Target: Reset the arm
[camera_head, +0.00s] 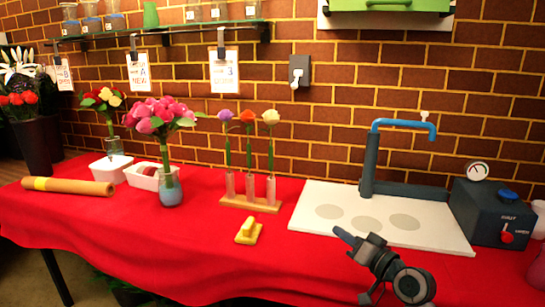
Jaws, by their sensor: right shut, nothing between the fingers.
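My right gripper (346,237) shows at the lower right of the head view, over the red-covered table (130,230). Its fingers are dark blue-grey, point up and to the left, and are shut with nothing visible between them. My left gripper is not in view.
A blue-topped press arm (405,124) and a dark control box (495,212) stand by the board. A wooden flower stand (250,204), a yellow block (248,233), a pink bouquet vase (171,192) and a brown roll (68,187) are left. Bare red cloth lies at front centre.

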